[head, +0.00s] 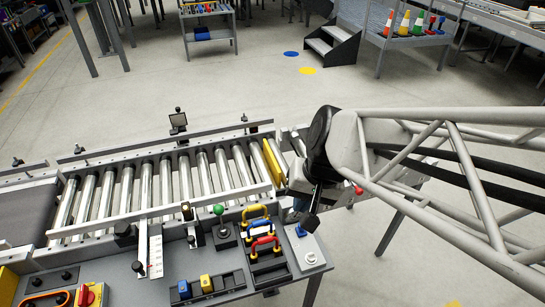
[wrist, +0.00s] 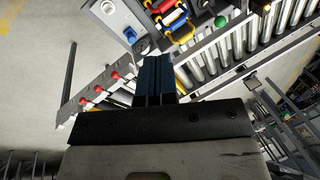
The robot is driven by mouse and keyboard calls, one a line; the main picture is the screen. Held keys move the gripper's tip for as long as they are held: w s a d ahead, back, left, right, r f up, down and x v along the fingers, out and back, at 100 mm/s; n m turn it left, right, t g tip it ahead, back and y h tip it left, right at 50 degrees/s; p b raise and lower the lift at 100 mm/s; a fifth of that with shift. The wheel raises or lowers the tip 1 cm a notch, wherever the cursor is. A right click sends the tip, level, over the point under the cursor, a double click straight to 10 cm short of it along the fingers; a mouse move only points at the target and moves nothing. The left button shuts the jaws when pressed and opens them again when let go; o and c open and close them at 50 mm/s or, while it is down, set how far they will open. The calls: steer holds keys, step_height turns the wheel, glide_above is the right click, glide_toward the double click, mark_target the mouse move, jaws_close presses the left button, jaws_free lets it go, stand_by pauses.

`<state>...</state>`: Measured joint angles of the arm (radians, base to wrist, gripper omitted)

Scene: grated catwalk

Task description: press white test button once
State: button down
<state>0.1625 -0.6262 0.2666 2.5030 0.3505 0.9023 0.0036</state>
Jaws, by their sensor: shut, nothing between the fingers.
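A light panel at the right end of the grey bench carries a pale round white button (head: 310,258), near the panel's front edge. The white button also shows near the top edge of the wrist view (wrist: 108,8). A blue button (head: 300,231) sits behind it on the same panel and shows in the wrist view too (wrist: 130,36). My gripper (wrist: 153,62) is shut and empty, with dark blue fingers side by side. In the head view it hangs by the bench's right back corner, apart from the white button and partly hidden by my wrist.
Yellow, blue and red handles (head: 262,228) stand left of the panel, with a green knob (head: 219,210) beyond. The roller conveyor (head: 170,178) runs behind the bench. A rail with several red knobs (wrist: 98,89) is left of my fingers in the wrist view.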

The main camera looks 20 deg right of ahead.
step_height(320, 180, down, 9)
steer(key=w+d+m+t+y, duration=0.1)
steer(key=w+d+m+y, duration=0.15)
steer(key=m, duration=0.45)
steer(key=m+t, duration=0.4)
steer(key=m, duration=0.4)
glide_above(312, 258)
step_height(312, 258, down, 8)
steer(key=shift+f+y, duration=0.25)
steer(key=shift+y, duration=0.2)
steer(key=shift+w, duration=0.1)
steer(key=shift+f+n, duration=0.15)
steer(key=shift+n, duration=0.15)
steer(key=shift+f, duration=4.2)
